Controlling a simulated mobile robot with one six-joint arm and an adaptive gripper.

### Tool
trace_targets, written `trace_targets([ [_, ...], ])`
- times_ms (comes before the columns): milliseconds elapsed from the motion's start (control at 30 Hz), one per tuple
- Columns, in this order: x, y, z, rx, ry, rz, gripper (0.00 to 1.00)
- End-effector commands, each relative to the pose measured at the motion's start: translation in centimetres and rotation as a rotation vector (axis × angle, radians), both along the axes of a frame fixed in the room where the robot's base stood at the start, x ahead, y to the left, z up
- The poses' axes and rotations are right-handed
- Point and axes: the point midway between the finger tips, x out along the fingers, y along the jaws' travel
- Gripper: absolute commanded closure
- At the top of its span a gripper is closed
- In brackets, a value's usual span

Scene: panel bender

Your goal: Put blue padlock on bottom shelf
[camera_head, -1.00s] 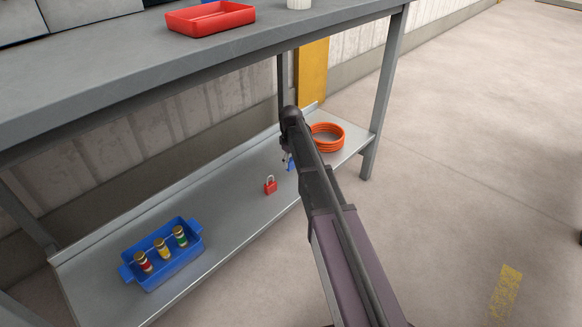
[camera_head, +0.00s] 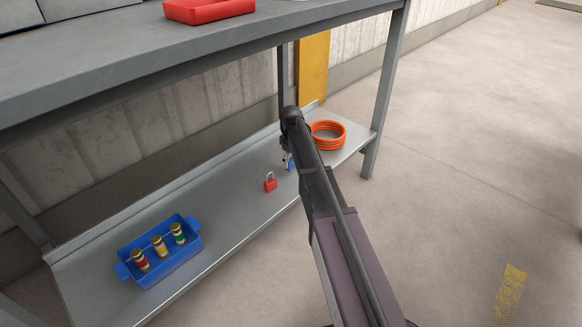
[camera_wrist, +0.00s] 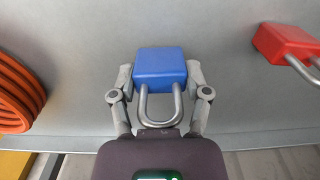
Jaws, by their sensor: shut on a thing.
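The blue padlock (camera_wrist: 160,67) is between the two fingers of my gripper (camera_wrist: 160,80) in the wrist view, its steel shackle toward the palm. The gripper is shut on the padlock's body. In the head view the blue padlock (camera_head: 291,164) shows small beside my gripper (camera_head: 287,158), most of which is hidden by my arm. The bottom shelf (camera_head: 225,205) is a grey metal sheet under the workbench. The padlock is at or just above the shelf surface; I cannot tell if it touches.
An orange coil (camera_head: 328,134) lies at the shelf's right end. A blue bin (camera_head: 160,262) with several capped cylinders is at the left. The bench top (camera_head: 180,60) overhangs, with a red tray (camera_head: 208,10) on it.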

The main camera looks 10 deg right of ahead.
Motion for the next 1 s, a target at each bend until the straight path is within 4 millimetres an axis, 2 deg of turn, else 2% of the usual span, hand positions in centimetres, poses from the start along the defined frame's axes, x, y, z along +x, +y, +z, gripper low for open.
trace_targets([
  [100, -0.01, -0.03, -1.0, 0.0, 0.0, 0.0, 0.95],
  [667, 0.0, -0.1, -1.44, 0.0, 0.0, -0.001, 0.95],
  [700, -0.01, -0.11, -1.38, 0.0, 0.0, -0.001, 0.32],
  [800, -0.01, -0.12, -1.33, 0.0, 0.0, -0.001, 0.04],
  [1000, 0.0, -0.15, -1.33, 0.0, 0.0, -0.002, 0.04],
])
